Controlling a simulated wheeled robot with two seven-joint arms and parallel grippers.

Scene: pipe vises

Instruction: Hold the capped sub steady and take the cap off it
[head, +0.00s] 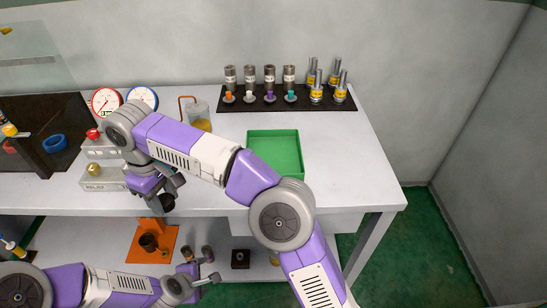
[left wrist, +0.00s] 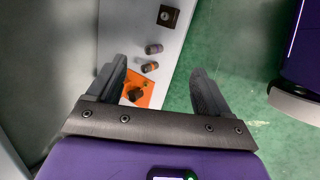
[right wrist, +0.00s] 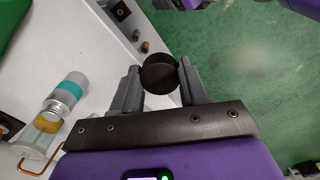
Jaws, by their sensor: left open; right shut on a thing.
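My right gripper (head: 166,196) hangs just off the table's front edge in the head view. In the right wrist view it is shut on a dark round piece (right wrist: 159,74), seen end-on. I cannot tell whether that face is the cap or the sub's body; the rest is hidden. My left gripper (head: 212,271) is lower and to the right in the head view. In the left wrist view it is open (left wrist: 159,68), with nothing between its fingers. The two grippers are apart.
An orange plate (head: 135,251) with a black fitting, two small cylinders (head: 207,253) and a black block (head: 240,259) are on the lower shelf. A green tray (head: 274,135), a beaker (head: 199,117), gauges and a black rack (head: 330,103) stand on the table.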

